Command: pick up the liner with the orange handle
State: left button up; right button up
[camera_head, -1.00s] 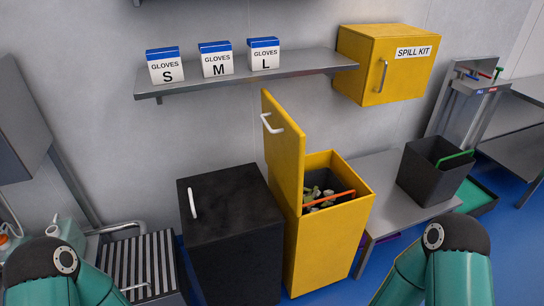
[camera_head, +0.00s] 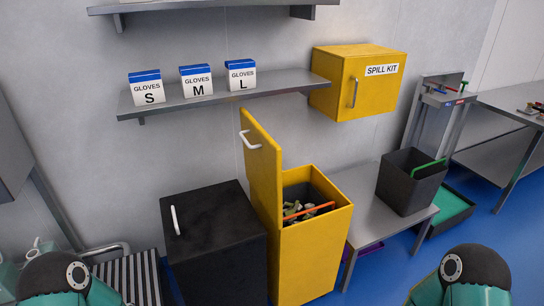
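The orange handle (camera_head: 308,213) spans the opening of a yellow bin (camera_head: 303,261) with its lid (camera_head: 262,168) standing open. The dark liner (camera_head: 297,188) sits inside this bin, with several pale and grey lumps (camera_head: 294,209) in it. Only the liner's upper inside shows; the rest is hidden by the bin walls. My arms show only as teal and black links at the lower left and lower right. Both grippers are outside the picture.
A closed black bin (camera_head: 213,236) stands left of the yellow one. A dark tub with a green handle (camera_head: 411,183) stands on a low grey bench (camera_head: 364,209) at right. A shelf (camera_head: 215,99) with glove boxes and a yellow spill kit cabinet (camera_head: 357,84) hang above.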

aim_at(301, 202)
jog(key=z, duration=0.2)
jog(key=i, duration=1.45)
jog(key=u, duration=0.45)
